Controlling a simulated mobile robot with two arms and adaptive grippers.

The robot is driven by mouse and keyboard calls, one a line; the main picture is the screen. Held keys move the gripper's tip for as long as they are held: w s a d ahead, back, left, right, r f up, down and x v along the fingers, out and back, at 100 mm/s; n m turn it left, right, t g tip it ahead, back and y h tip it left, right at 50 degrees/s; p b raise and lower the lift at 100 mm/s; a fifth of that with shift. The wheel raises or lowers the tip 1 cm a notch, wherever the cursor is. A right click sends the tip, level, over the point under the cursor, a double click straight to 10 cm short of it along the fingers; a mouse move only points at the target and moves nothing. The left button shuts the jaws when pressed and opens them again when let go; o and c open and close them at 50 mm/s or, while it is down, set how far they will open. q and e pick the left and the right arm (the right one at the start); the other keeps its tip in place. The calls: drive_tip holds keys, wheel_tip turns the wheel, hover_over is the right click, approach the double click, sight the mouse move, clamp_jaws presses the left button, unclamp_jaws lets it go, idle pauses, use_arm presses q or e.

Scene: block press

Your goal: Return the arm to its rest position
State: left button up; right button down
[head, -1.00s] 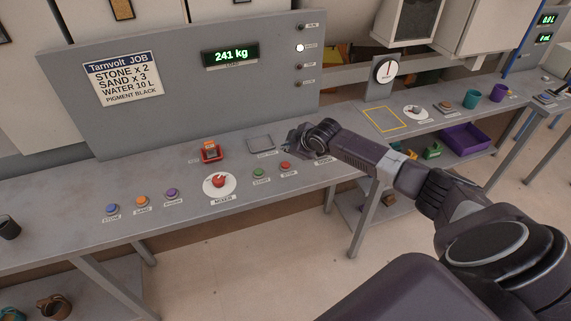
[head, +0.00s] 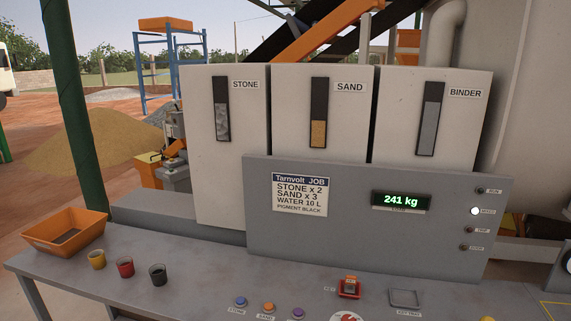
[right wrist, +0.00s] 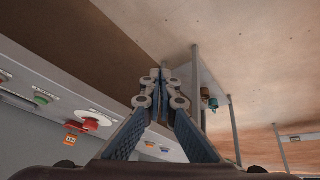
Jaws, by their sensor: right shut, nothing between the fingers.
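My right gripper (right wrist: 161,82) shows only in the right wrist view. Its two blue-padded fingers are shut together at the tips with nothing between them. It is clear of the bench top (right wrist: 35,75), which runs along the left of that view with its green and red buttons. Floor fills much of the view behind the fingers. My right arm is not in the head view. My left gripper and arm show in neither view. In the head view the grey control panel (head: 340,238) reads 241 kg, and one lamp (head: 475,211) is lit white.
The bench (head: 200,265) spans the head view. On it are an orange bin (head: 65,232), a yellow cup (head: 97,260), a red cup (head: 125,267), a black cup (head: 157,275), several buttons, a red key switch (head: 349,289) and a key tray (head: 404,298). A bench leg (right wrist: 197,85) shows near the gripper.

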drive_tip(key=s+d+r+m+g+h, duration=0.1)
drive_tip(key=s+d+r+m, duration=0.15)
drive_tip(key=s, duration=0.55)
drive_tip(key=s+d+r+m+g+h, duration=0.1)
drive_tip(key=s+m, duration=0.2)
drive_tip(key=s, duration=0.4)
wheel_tip(320, 180, down, 30)
drive_tip(key=s+g+b, duration=0.1)
drive_tip(key=s+b, duration=0.1)
drive_tip(key=b, duration=0.3)
use_arm(q)
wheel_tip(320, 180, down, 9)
drive_tip(key=b, duration=0.3)
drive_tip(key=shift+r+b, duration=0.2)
drive_tip(key=shift+b, duration=0.1)
use_arm(e)
drive_tip(key=s+d+f+g, duration=0.1)
drive_tip(key=s+d+f, duration=0.2)
drive_tip(key=s+f, duration=1.4)
wheel_tip(320, 180, down, 3)
drive_tip(key=shift+s+f+n, duration=0.1)
drive_tip(key=shift+s+n, duration=0.1)
drive_tip(key=shift+n, duration=0.25)
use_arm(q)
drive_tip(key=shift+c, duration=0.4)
